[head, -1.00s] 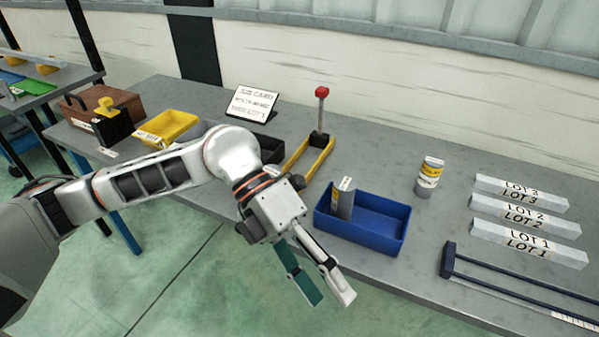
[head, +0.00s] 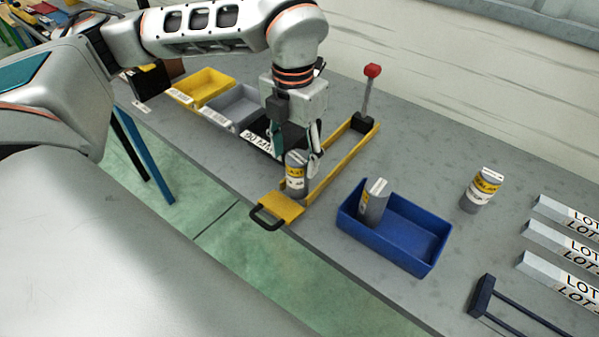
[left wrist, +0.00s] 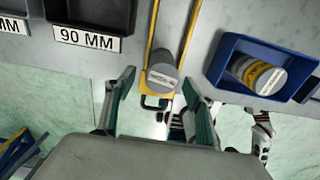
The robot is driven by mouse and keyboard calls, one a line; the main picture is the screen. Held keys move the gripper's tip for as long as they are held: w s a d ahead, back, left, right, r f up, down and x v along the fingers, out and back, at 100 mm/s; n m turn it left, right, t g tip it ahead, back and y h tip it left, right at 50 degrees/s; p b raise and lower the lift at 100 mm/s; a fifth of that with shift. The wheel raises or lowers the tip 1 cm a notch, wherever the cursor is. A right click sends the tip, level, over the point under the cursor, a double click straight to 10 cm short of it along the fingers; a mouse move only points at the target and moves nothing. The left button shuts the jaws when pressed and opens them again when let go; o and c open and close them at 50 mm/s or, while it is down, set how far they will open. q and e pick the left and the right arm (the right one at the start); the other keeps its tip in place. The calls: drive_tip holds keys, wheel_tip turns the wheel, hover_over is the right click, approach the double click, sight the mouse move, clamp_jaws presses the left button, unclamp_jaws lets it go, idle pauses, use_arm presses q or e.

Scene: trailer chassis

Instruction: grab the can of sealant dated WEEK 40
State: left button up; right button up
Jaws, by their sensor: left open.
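Three grey cans with yellow-and-white labels show in the head view. One can (head: 296,185) stands upright at the near end of the yellow frame. Another can (head: 373,205) leans in the blue bin (head: 425,262), and the third can (head: 481,192) stands on the bench at right. I cannot read the week dates. My left gripper (head: 300,160) is open, pointing down over the can at the frame, its fingers at either side of the top. In the left wrist view, that can (left wrist: 162,82) shows between and beyond the open fingers, its white top label too small to read.
The yellow frame (head: 335,165) has a red-knobbed lever (head: 369,90) behind. Yellow (head: 205,85), grey (head: 232,103) and black trays stand left. LOT bars (head: 565,235) and a dark rail (head: 482,297) lie right. White jointed parts, possibly my right gripper (left wrist: 220,130), show low in the wrist view.

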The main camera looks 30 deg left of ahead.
use_arm(q)
drive_tip(key=f, duration=0.5)
drive_tip(key=shift+w+d+f, duration=0.15)
drive_tip(key=shift+w, duration=0.15)
drive_tip(key=c, duration=1.4)
